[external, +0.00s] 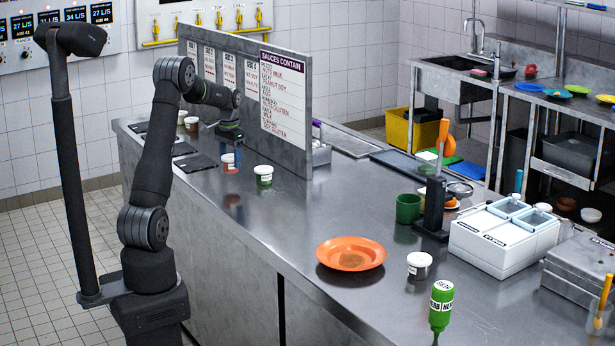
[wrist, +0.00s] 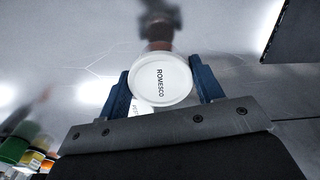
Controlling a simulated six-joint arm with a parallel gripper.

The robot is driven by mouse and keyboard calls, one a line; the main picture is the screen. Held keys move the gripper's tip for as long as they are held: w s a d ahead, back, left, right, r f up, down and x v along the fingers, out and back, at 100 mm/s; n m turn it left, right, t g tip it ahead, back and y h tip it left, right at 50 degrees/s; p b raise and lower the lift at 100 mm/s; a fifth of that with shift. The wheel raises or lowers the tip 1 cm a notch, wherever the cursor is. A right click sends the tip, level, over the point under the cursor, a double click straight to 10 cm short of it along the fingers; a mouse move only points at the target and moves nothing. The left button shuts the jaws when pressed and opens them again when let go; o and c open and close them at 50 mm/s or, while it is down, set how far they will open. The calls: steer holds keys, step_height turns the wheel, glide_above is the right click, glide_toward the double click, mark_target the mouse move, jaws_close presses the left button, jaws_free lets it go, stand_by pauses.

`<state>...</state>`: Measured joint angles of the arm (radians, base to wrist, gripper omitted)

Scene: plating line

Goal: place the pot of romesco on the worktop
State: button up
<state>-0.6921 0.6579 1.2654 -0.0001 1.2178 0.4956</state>
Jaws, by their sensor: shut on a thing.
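The pot of romesco is a small tub with a white lid and a reddish body. Its lid (wrist: 161,78), lettered ROMESCO, faces the camera in the wrist view. My gripper (wrist: 162,88) is shut on it, with one blue finger on each side. In the external view the pot (external: 227,158) hangs in my gripper (external: 230,163) near the left part of the steel worktop (external: 300,205). Its reflection lies apart below it, so it appears to be a little above the surface. Its underside is hidden in the wrist view.
A green-labelled pot (external: 263,175) stands close to the right. The sauce board (external: 285,95) rises behind. Dark mats (external: 196,163) lie to the left. An orange plate (external: 351,253), another white-lidded pot (external: 419,265) and a green bottle (external: 440,305) stand nearer. Bare steel lies between.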

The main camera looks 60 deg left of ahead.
mark_target(229, 169)
steer(key=shift+s+a+f, duration=0.1)
steer(key=shift+a+f, duration=0.25)
steer(key=shift+a, duration=0.05)
steer(key=shift+f, duration=1.85)
steer(key=shift+f, duration=0.1)
steer(key=shift+f, duration=0.1)
steer(key=o, duration=1)
step_height(229, 169, up, 12)
steer(key=shift+r, duration=0.2)
